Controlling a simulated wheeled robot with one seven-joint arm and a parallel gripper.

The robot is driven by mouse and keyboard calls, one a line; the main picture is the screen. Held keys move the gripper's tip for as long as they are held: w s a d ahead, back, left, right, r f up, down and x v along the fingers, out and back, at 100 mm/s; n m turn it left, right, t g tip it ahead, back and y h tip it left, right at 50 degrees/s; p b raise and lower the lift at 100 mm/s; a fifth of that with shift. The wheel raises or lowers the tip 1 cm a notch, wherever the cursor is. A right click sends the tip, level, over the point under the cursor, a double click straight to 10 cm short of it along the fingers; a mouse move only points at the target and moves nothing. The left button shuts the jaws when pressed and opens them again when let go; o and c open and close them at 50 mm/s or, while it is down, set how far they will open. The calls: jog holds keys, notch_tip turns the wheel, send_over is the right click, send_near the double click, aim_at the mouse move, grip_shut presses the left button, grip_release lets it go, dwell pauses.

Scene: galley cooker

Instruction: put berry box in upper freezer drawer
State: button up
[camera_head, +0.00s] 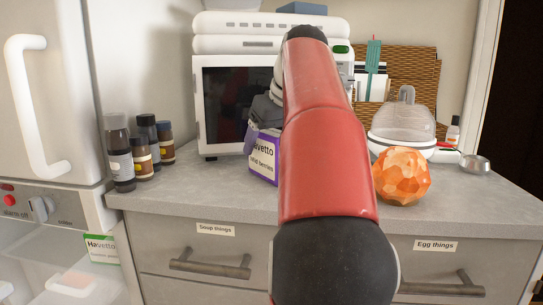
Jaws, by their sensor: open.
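The berry box (264,163), purple and white with "Havetto" and "berries" on its label, stands on the grey counter in front of the microwave. My gripper (262,118) is open at the top of the box, with a grey finger over its upper left part. My red arm hides the right side of the box and much of the gripper, so I cannot tell whether the fingers touch it. The upper freezer drawer (45,265), pale and translucent, shows at lower left below the control panel. A green-and-white Havetto box (103,250) is at its right side.
Several dark bottles (119,155) stand left of the microwave (222,105). An orange faceted object (401,176) and a clear-domed appliance (403,125) are right of my arm. The fridge door handle (28,105) juts out at left. The counter's front left is clear.

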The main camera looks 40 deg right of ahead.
jog(key=shift+f, duration=0.25)
dwell(0.4)
jog(key=c, duration=1.4)
jog(key=shift+o, duration=0.2)
jog(key=shift+r, duration=0.1)
notch_tip(320, 180, up, 8)
jog(key=p, duration=0.3)
jog(key=shift+w, duration=0.1)
jog(key=shift+d+r, duration=0.1)
jog(key=shift+r, duration=1)
